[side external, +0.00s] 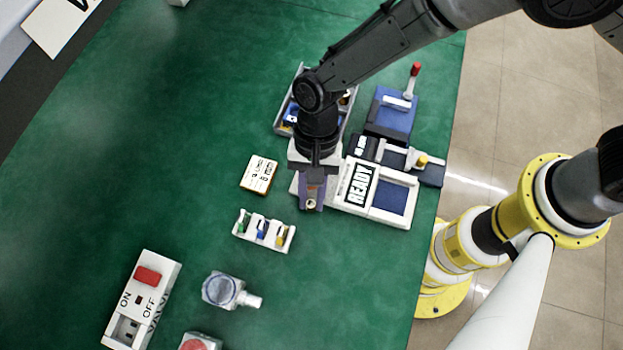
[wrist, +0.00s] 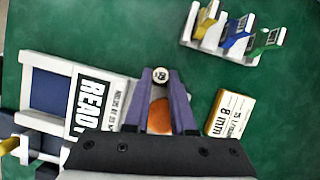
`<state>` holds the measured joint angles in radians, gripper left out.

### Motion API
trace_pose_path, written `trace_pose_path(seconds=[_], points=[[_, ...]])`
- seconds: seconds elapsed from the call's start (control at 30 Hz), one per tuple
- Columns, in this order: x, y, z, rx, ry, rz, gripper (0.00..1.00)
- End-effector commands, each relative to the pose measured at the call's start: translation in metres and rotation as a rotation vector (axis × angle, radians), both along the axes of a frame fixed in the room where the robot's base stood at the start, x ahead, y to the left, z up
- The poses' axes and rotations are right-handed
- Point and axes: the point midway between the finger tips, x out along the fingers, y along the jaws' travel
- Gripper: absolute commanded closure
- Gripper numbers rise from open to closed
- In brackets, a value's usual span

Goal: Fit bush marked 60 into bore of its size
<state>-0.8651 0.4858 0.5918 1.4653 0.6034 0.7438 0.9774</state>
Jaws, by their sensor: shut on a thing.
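My gripper (side external: 312,196) points down beside the white READY unit, on its left side. In the wrist view my gripper's (wrist: 161,82) two purple fingers are shut on a small round bush (wrist: 161,74) at their tips. The bush has a pale face with a dark mark that is too small to read surely. It also shows as a small brownish piece (side external: 311,204) in the side view. An orange-brown round patch (wrist: 160,116) shows between the fingers, below the bush; I cannot tell what it is. No bore can be clearly made out.
The READY unit (side external: 384,212) has a blue recess. A white rack (side external: 240,230) holds yellow, blue and green pieces. A labelled 8 mm box (wrist: 231,112) lies near the gripper. A parts tray (side external: 281,110) stands behind. A switch box (side external: 150,300) stands front left.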

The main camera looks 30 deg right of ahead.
Motion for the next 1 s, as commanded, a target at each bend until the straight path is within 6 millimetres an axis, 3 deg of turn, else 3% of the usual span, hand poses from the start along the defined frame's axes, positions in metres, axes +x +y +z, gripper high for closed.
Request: trace_pose_path(seconds=[0.37,0.4,0.47,0.8,1.0], points=[[0.000,0.000,-0.005,0.002,0.000,0.001,1.00],[0.000,0.000,-0.005,0.002,0.000,0.001,0.75],[0.000,0.000,-0.005,0.002,0.000,0.000,0.64],[0.000,0.000,-0.002,0.002,-0.001,0.000,0.64],[0.009,-0.004,0.020,0.006,-0.004,-0.002,0.64]])
